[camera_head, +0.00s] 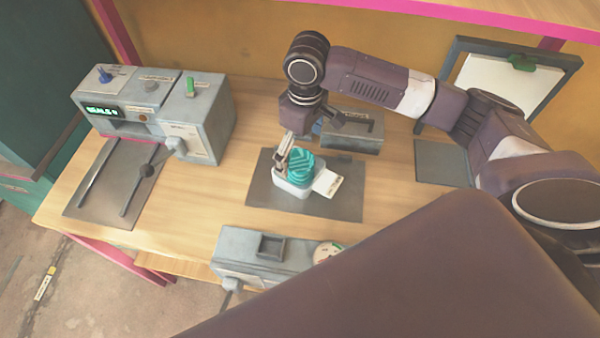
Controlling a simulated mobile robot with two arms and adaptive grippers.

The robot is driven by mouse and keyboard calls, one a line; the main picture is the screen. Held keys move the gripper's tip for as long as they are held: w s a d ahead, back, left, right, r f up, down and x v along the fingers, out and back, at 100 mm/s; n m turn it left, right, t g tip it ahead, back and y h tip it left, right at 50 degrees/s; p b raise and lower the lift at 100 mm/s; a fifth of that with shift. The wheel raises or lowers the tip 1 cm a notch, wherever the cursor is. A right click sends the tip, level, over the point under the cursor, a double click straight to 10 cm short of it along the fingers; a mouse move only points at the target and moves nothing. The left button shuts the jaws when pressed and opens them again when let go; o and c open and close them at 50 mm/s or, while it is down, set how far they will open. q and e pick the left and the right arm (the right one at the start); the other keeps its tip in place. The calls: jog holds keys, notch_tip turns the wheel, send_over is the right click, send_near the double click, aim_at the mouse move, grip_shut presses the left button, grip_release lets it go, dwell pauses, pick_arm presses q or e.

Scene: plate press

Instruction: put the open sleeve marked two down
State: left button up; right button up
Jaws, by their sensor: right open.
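A small white open-topped holder (292,189) stands on a dark grey mat (348,207) in the middle of the table. A teal, ridged piece (301,166) sits in it, and a pale tab (327,183) sticks out to its right. I take this for the open sleeve, but its mark is too small to read. My right gripper (297,148) is directly above the holder, fingers pointing down and apart, close to its back left edge. Whether a finger touches it I cannot tell. My left gripper is not in view.
A grey sealing machine (205,122) with a lit display and a dark slab (112,185) are at the left. A grey box (355,135) stands behind the mat. Another grey device (262,262) is at the front. A framed white board (500,82) stands back right. Bare wood lies left of the mat.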

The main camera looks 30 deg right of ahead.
aim_at(303, 161)
jog(key=shift+w+a, duration=0.2)
jog(key=shift+s+f, duration=0.1)
jog(key=shift+f, duration=0.15)
jog(key=f, duration=0.2)
jog(key=f+p, duration=0.1)
jog(key=f, duration=0.1)
jog(key=s+f+p, duration=0.1)
jog(key=f, duration=0.1)
jog(key=shift+d+f, duration=0.15)
jog(key=shift+d, duration=0.2)
jog(key=shift+f, duration=0.45)
jog(key=shift+w, duration=0.1)
jog(key=c, duration=1.3)
jog(key=shift+r, duration=0.1)
notch_tip(303, 161, up, 20)
jog(key=b, duration=0.2)
